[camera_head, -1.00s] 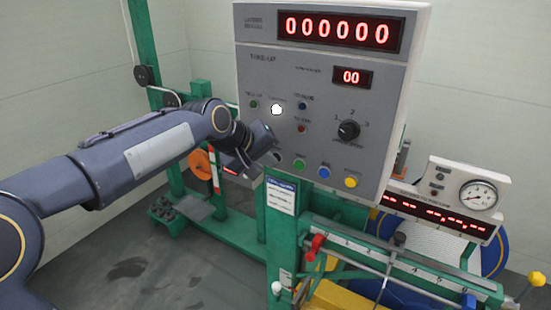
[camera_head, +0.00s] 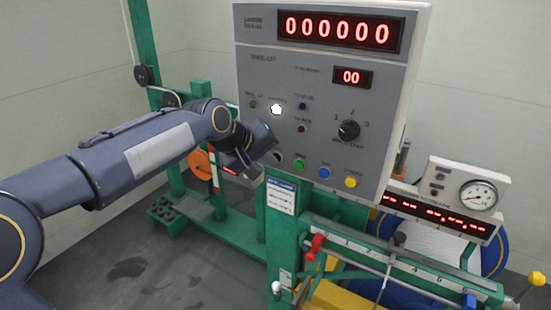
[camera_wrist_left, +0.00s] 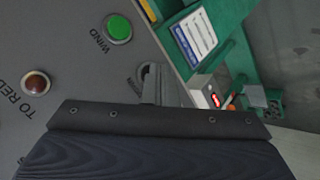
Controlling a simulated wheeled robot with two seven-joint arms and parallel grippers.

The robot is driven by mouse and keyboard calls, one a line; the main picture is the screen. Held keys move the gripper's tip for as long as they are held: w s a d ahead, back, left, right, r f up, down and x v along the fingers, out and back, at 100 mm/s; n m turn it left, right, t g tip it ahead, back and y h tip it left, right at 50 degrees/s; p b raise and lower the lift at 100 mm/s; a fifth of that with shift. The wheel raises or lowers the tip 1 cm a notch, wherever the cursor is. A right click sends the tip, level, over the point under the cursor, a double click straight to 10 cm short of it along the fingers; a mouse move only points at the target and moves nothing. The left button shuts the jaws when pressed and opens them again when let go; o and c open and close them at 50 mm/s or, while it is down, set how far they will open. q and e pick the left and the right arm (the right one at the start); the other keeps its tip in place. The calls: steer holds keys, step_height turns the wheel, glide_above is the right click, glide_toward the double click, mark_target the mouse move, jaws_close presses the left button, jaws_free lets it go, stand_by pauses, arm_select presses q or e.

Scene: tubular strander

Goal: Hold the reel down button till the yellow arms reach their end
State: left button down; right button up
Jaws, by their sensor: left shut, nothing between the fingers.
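The grey control panel (camera_head: 255,75) stands ahead of me with several coloured buttons in its lower row. A dark round button (camera_head: 277,158) is at the left end of this row, partly covered by my left gripper (camera_head: 258,160). My left gripper is shut and empty, its tips at the panel's lower left. In the left wrist view the closed fingertips (camera_wrist_left: 151,82) overlap a button beside a small, hard-to-read label; contact or pressing cannot be told. Yellow parts (camera_head: 340,297) show low in the machine; whether these are the yellow arms is unclear. My right gripper is out of view.
Green (camera_head: 299,165), blue (camera_head: 324,173) and yellow (camera_head: 350,182) buttons sit right of the gripper. A white lamp (camera_head: 276,109) glows above. A green frame (camera_head: 280,235) stands below the panel. A gauge (camera_head: 478,196) is at the right. Floor at the lower left is clear.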

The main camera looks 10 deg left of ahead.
arm_select(q)
steer(key=shift+s, duration=0.15)
stand_by(0.7)
steer(key=shift+s+a+b, duration=0.25)
steer(key=shift+s+b, duration=0.05)
steer(key=shift+s, duration=0.3)
steer(key=s, duration=0.1)
steer(key=s+a+b, duration=0.1)
steer(key=s, duration=0.2)
steer(key=shift+s+a+b, duration=0.3)
steer(key=shift+s+a, duration=0.05)
